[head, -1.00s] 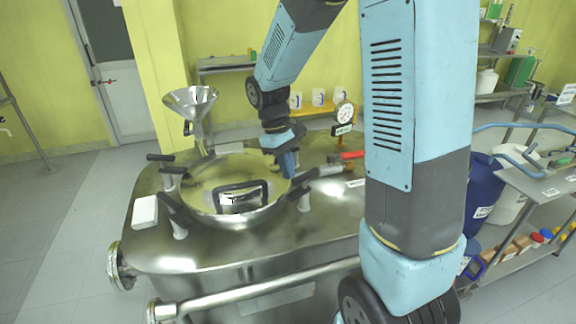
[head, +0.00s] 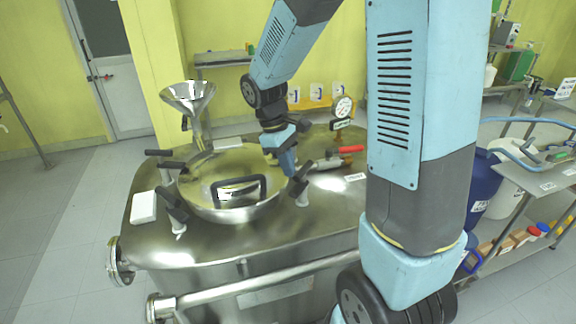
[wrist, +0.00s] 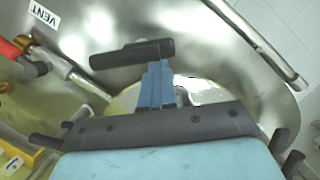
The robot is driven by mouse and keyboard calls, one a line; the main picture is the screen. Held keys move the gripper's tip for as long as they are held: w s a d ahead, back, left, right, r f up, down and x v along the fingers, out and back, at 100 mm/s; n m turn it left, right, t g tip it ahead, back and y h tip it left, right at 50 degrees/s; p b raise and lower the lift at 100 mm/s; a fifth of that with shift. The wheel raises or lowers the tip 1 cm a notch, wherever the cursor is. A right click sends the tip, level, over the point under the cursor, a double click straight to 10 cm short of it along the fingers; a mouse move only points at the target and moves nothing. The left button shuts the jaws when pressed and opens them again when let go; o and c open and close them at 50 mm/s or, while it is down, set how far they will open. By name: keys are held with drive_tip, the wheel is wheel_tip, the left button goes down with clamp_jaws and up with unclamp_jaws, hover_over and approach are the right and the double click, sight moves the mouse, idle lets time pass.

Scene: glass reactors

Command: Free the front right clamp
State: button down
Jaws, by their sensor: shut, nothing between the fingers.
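The front right clamp (head: 299,183) has a black handle on a pale post at the right front rim of the round vessel lid (head: 205,207). Its handle slants up to the right. My gripper (head: 288,168) points down just behind and left of this handle, with its blue fingers shut and empty. In the wrist view the fingers (wrist: 160,84) reach toward a black clamp handle (wrist: 132,54) just beyond their tips. I cannot tell whether they touch it. The lid's black loop handle (head: 238,190) is left of the gripper.
Other black-handled clamps stand around the rim, one at front left (head: 172,207). A steel funnel (head: 187,96) rises at the back left. A red-handled valve (head: 350,149) and a pressure gauge (head: 343,107) stand at the right.

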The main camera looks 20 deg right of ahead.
drive_tip(key=shift+s+f, duration=0.15)
drive_tip(key=shift+s, duration=0.05)
drive_tip(key=v, duration=1.4)
drive_tip(key=s+d+r+m+t+y, duration=0.1)
drive_tip(key=s+d+r+m+t, duration=0.1)
drive_tip(key=s, duration=0.7)
drive_tip(key=s+d+r+m+t+y, duration=0.1)
drive_tip(key=s+d+r+m+t, duration=0.2)
drive_tip(key=s, duration=0.6)
drive_tip(key=d+m+t, duration=0.2)
drive_tip(key=m+t, duration=0.1)
drive_tip(key=m, duration=0.1)
drive_tip(key=shift+d, duration=0.25)
drive_tip(key=shift+r, duration=0.1)
